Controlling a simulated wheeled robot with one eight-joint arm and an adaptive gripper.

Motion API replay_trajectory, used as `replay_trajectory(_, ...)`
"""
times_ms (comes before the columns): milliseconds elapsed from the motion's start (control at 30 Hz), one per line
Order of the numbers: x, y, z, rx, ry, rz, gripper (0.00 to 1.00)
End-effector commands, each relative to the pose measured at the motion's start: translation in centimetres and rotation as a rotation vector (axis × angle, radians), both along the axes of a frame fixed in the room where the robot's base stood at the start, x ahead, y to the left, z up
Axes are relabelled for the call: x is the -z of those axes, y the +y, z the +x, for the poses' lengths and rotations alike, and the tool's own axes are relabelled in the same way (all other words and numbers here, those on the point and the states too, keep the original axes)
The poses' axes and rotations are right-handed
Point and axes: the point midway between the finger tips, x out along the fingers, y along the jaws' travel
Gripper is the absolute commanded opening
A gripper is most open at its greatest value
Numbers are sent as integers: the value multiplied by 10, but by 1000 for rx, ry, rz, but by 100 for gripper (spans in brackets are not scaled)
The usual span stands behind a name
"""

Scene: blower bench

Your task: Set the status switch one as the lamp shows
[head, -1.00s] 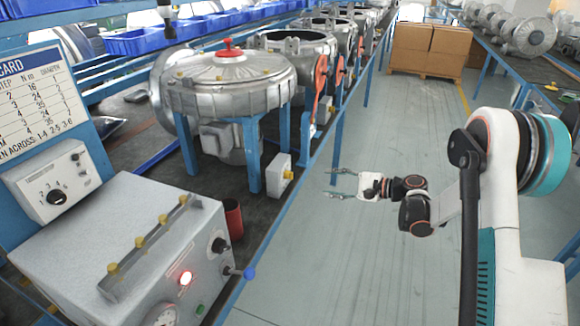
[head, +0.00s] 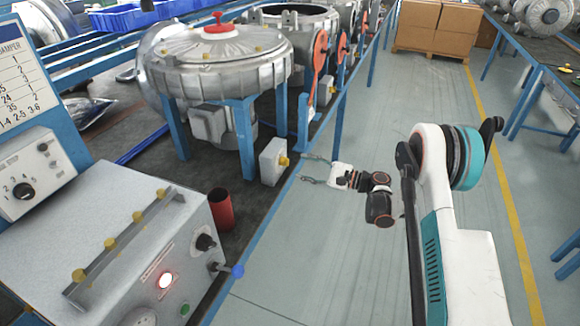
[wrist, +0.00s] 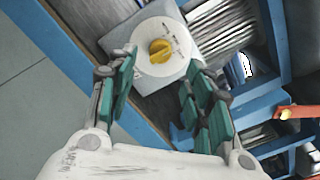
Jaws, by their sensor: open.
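A small white switch box (head: 268,163) with a yellow knob (head: 284,161) stands at the bench edge beside the blower's blue legs. In the wrist view the yellow knob (wrist: 160,50) sits on a round white dial whose markings are too small to read. My gripper (head: 305,169) is open and empty just right of the box in the head view. In the wrist view its green-padded fingers (wrist: 158,75) spread on either side below the knob, apparently without touching it. A red lamp (head: 166,279) glows on the grey control box (head: 120,230) at lower left.
The control box also has a black knob (head: 205,242) and a blue-tipped lever (head: 237,270). A red cup (head: 221,210) stands behind it. A numbered dial box (head: 30,180) is at left. The large blower (head: 220,65) rises behind the switch box.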

Motion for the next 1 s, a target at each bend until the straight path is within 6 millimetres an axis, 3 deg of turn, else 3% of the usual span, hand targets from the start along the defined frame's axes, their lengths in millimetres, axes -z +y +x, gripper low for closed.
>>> replay_trajectory(100, 2, 23, 7, -3, 0, 0, 47)
replay_trajectory(300, 1, 48, 17, -2, 0, -1, 47)
replay_trajectory(767, -1, 59, 21, 0, 0, 0, 47)
replay_trajectory(967, -1, 59, 21, 0, 0, 0, 4)
replay_trajectory(1000, -1, 59, 21, 0, 0, 0, 3)
